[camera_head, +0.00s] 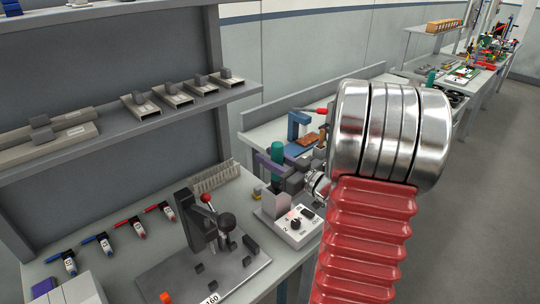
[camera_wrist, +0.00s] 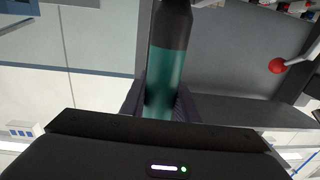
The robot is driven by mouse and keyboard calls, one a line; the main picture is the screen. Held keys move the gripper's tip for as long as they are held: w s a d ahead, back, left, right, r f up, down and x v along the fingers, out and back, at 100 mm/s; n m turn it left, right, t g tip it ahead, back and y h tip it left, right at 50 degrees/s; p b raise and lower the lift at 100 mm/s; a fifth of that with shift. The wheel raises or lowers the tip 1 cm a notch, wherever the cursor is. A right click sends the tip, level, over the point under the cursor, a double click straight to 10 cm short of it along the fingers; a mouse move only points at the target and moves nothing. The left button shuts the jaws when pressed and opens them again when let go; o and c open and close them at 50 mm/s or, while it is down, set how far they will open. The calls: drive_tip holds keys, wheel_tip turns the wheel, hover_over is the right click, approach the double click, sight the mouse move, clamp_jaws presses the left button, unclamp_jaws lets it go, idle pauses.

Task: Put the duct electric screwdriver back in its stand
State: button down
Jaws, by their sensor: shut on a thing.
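The electric screwdriver (camera_wrist: 168,70), a teal cylinder with a black end, stands between the fingers of my gripper (camera_wrist: 158,102) in the wrist view. In the head view its teal top (camera_head: 277,152) shows at my gripper (camera_head: 276,167), above the bench beside a white control box. My gripper is shut on the screwdriver, which looks roughly upright. I cannot make out the stand with certainty.
A lever press (camera_head: 200,222) with a red ball stands on a grey plate (camera_head: 170,280). The control box (camera_head: 293,224) with a black knob is right of it. Red and blue tools (camera_head: 101,242) lie on the left. A shelf (camera_head: 130,127) hangs above. My arm hides the right side.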

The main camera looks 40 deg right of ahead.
drive_tip(key=shift+f, duration=2.2)
drive_tip(key=c, duration=1.3)
unclamp_jaws()
drive_tip(key=shift+s, duration=0.1)
drive_tip(key=s, duration=0.4)
drive_tip(key=s+d, duration=0.1)
drive_tip(key=s, duration=0.8)
drive_tip(key=shift+s+d, duration=0.2)
drive_tip(key=shift+s, duration=0.1)
